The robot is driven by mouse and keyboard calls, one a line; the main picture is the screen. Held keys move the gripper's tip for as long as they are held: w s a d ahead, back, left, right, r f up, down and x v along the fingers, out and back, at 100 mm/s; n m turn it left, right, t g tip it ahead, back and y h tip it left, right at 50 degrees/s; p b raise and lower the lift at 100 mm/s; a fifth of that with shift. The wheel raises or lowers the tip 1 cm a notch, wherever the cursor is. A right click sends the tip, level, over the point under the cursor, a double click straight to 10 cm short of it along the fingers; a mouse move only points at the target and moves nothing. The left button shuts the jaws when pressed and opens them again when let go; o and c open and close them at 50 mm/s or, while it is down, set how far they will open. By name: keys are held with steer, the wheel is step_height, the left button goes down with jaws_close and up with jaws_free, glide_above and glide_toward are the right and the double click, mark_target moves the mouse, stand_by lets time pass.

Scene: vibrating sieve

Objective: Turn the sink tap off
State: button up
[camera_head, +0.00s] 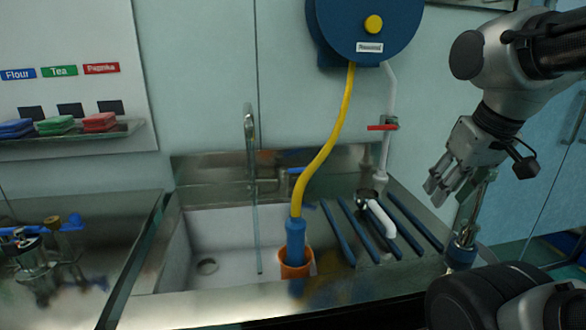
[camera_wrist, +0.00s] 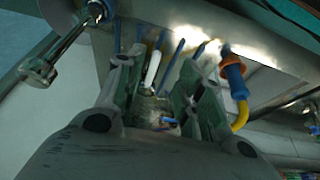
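The sink tap (camera_head: 250,130) is a tall metal spout over the white sink basin (camera_head: 215,235). A thin stream runs down from it into the basin. A small blue handle (camera_head: 296,171) sits at the right of the tap's base, partly behind the yellow hose. My gripper (camera_head: 438,190) is high at the right, over the right end of the counter and well apart from the tap. In the wrist view its two fingers (camera_wrist: 157,75) stand apart with nothing held between them. A small blue piece shows low between the fingers, but I cannot tell what it is.
A yellow hose (camera_head: 333,135) hangs from a blue reel (camera_head: 362,30) to a blue nozzle (camera_head: 295,240) in an orange cup (camera_head: 308,266). A white pipe with a red valve handle (camera_head: 382,127) is on the wall. Blue strips (camera_head: 338,232) line the drainboard. Metal fittings (camera_head: 462,245) stand below my gripper.

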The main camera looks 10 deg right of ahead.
steer(key=shift+a+f, duration=0.15)
steer(key=c, duration=0.3)
steer(key=shift+n+g, duration=0.4)
steer(key=shift+g, duration=0.5)
steer(key=w+f, duration=0.1)
steer(key=w+a+f, duration=0.1)
steer(key=w, duration=0.1)
steer(key=shift+w+a+f, duration=0.1)
steer(key=shift+a+f, duration=0.05)
steer(key=shift+a, duration=0.05)
jaws_close()
steer(key=w+a+f, duration=0.2)
steer(key=w+a, duration=0.1)
steer(key=w, duration=0.8)
steer(key=w+a+f+h, duration=0.15)
steer(key=w+a, duration=0.25)
steer(key=w, duration=0.7)
steer(key=w+a+f, duration=0.2)
steer(key=w+a, duration=0.1)
steer(key=w, duration=0.8)
steer(key=w+a+r+m+t, duration=0.1)
steer(key=w+r+m, duration=0.3)
steer(key=w, duration=0.4)
steer(key=shift+w+a+r, duration=0.25)
steer(key=shift+w, duration=0.15)
